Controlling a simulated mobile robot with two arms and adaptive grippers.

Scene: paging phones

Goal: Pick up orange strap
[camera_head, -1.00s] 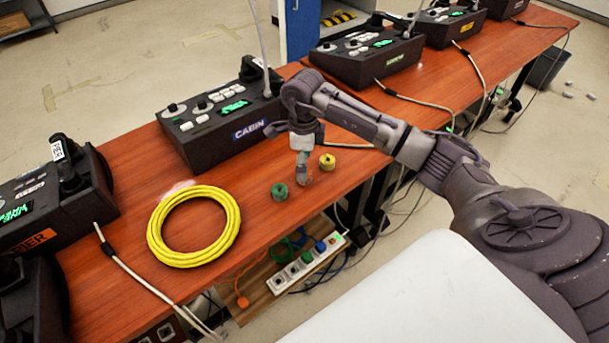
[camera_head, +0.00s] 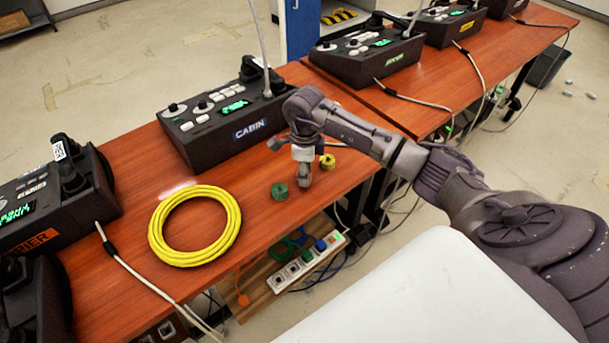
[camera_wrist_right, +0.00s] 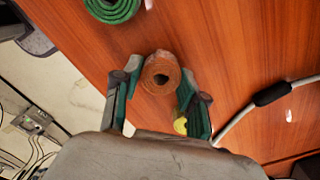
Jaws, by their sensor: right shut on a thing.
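The orange strap (camera_wrist_right: 160,74) is a small coiled roll with a dark hole in its middle. In the right wrist view it sits between the two fingers of my right gripper (camera_wrist_right: 159,88), which is shut on it. In the head view my right gripper (camera_head: 304,182) points down at the table's front edge, between the green strap (camera_head: 280,191) and the yellow strap (camera_head: 327,161). There the fingers hide the orange strap. I cannot tell whether it is clear of the table. My left gripper is not in view.
The wooden table (camera_head: 262,220) holds a coiled yellow cable (camera_head: 238,222) at left and the CABIN phone console (camera_head: 217,125) behind the gripper. More consoles stand along the table. A power strip (camera_head: 308,262) lies on a lower shelf. Bare tabletop lies between cable and straps.

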